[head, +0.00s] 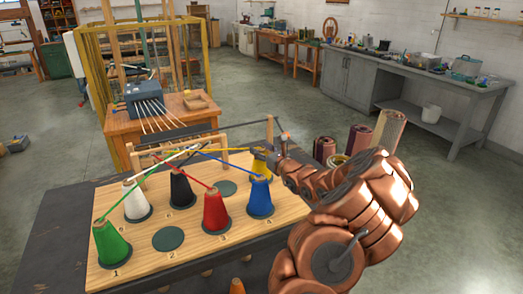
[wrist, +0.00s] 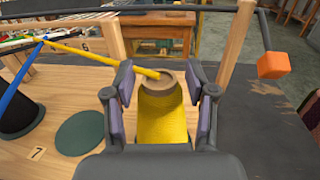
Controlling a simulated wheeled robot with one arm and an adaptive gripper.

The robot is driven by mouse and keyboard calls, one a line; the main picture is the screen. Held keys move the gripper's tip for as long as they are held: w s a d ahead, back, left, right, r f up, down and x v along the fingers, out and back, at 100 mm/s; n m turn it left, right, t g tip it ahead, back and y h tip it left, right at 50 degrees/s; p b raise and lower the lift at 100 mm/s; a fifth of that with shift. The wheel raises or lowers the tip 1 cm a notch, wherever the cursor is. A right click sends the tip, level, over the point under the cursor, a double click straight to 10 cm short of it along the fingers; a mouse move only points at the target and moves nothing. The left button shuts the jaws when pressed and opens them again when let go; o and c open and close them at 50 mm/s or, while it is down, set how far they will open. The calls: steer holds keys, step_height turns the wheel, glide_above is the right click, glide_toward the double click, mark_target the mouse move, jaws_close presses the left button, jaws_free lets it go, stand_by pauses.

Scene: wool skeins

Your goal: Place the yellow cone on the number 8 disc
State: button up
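The yellow cone (head: 262,167) stands at the back right of the wooden board (head: 140,255), partly hidden by my gripper (head: 270,153) in the head view. In the wrist view the yellow cone (wrist: 160,115) is between the two fingers of my gripper (wrist: 161,78), with a gap on each side. The fingers are open. A yellow thread runs left from its top. Its base is hidden. A bare dark green disc (wrist: 84,132) lies left of it, with a 7 marked nearby; it shows in the head view (head: 225,188). I cannot make out an 8.
Blue (head: 261,198), red (head: 215,212), black (head: 181,188), white (head: 135,200) and green (head: 110,243) cones stand on the board, threads running to the back. Another bare disc (head: 168,239) lies in front. A wooden frame (head: 200,145) stands behind. An orange block (wrist: 273,65) is at right.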

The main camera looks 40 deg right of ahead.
steer(key=shift+o, duration=0.8)
steer(key=shift+s+r, duration=0.1)
steer(key=s+a+b, duration=0.1)
steer(key=s+a, duration=0.1)
steer(key=s, duration=0.9)
steer(key=shift+s+b, duration=0.3)
steer(key=shift+b, duration=0.05)
steer(key=shift+a, duration=0.1)
